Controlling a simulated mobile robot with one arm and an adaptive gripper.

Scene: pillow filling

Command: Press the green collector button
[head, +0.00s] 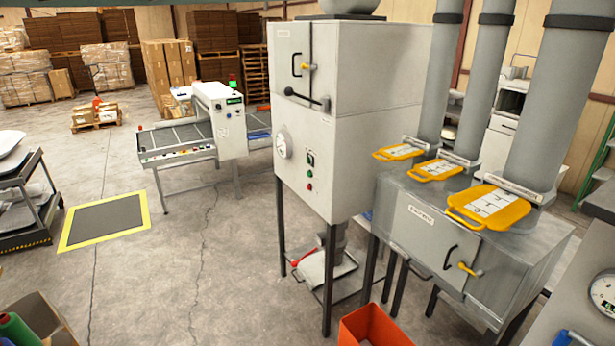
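A tall pale grey cabinet (350,150) stands on dark legs at the centre. Its left-facing side carries a small green button (309,173) with a red button (309,187) just below it. A dark switch plate (310,158) sits just above them, and a round gauge (283,145) is to their left. The labels are too small to read, so I cannot tell whether this green button is marked as the collector's. Nothing touches the buttons. My gripper is not in view.
A lower metal box (450,235) with yellow slide plates (490,207) and thick pipes (560,90) stands at right. An orange bin (372,328) is at the front. A conveyor machine (220,115) stands behind left. Floor (180,265) left of the cabinet is open, beside a yellow-edged mat (105,221).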

